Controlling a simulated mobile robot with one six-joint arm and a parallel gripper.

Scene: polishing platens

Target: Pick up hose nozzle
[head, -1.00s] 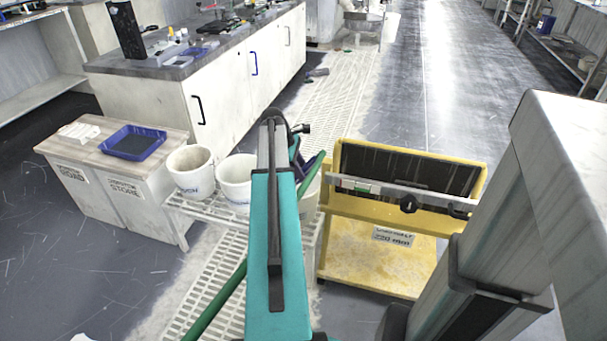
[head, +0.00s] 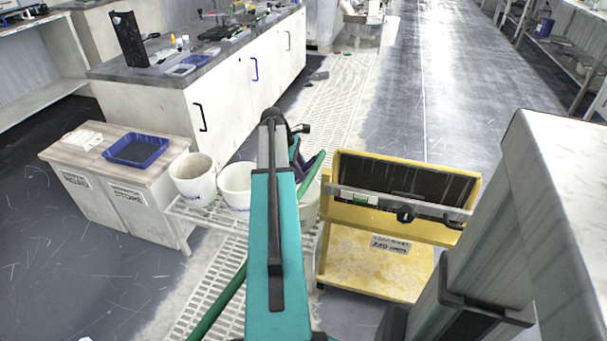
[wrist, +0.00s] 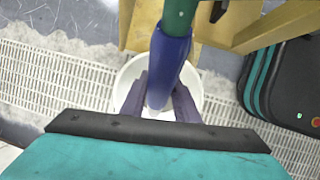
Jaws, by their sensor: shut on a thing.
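The hose nozzle (wrist: 168,65) is a dark blue sleeve on the end of a green hose (wrist: 178,14) in the wrist view. My gripper (wrist: 158,100) is shut on it, with a purple-grey finger on each side of the blue part. The nozzle is over a round white bucket (wrist: 127,78), whose rim shows around it; whether they touch I cannot tell. In the head view my arm hides most of the gripper and nozzle. The green hose (head: 313,172) shows right of the arm and again at its lower left (head: 217,307).
White buckets (head: 193,176) stand on a white slatted rack (head: 205,213). A yellow stand (head: 375,265) with a dark panel is close on the right. A cabinet with a blue tray (head: 137,150) is on the left. White floor grating runs beneath; open floor lies beyond.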

